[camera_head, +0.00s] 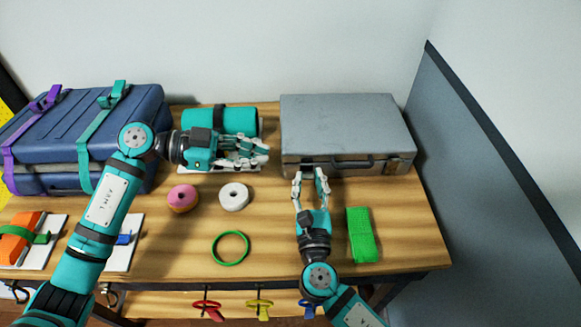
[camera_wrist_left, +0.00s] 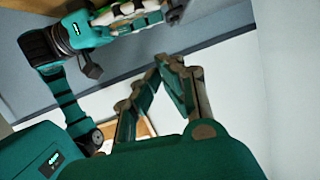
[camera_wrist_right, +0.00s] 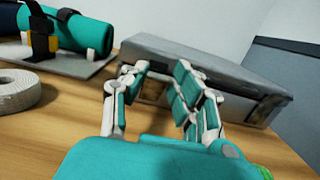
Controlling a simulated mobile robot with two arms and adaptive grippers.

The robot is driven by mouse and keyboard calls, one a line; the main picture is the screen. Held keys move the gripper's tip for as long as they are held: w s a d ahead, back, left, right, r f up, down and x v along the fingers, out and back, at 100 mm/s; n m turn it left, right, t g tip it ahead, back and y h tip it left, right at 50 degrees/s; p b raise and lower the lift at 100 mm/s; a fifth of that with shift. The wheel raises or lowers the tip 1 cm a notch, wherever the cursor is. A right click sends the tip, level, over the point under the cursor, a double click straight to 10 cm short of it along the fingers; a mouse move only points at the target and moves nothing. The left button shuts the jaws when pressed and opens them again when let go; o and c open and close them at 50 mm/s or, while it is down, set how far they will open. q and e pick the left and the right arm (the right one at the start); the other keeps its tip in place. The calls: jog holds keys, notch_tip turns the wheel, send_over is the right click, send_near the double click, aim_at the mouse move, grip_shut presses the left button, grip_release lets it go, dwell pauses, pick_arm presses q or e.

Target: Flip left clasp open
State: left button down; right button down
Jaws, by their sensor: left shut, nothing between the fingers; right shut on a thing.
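The grey hard case (camera_head: 345,120) lies closed at the back right of the table, its handle (camera_head: 345,163) and brass right clasp (camera_head: 393,167) on the front face. My right gripper (camera_head: 310,174) is at the left end of that front face, shut on the left clasp, which it mostly hides in the head view. In the right wrist view a brass-coloured part of the clasp (camera_wrist_right: 153,91) shows between the fingers, against the case (camera_wrist_right: 210,70). My left gripper (camera_head: 264,150) is shut and empty, left of the case, in front of the teal roll (camera_head: 240,122).
A blue strapped case (camera_head: 60,125) stands at the back left. A pink ring (camera_head: 183,197), a white tape roll (camera_head: 234,196), a green ring (camera_head: 230,248) and a green strap (camera_head: 361,235) lie on the table (camera_head: 410,250). A wall borders the right side.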

pick_arm(q)
jog(key=d+f, duration=0.6)
jog(key=d, duration=0.3)
jog(key=shift+w+d+f, duration=0.2)
jog(key=shift+w, duration=0.1)
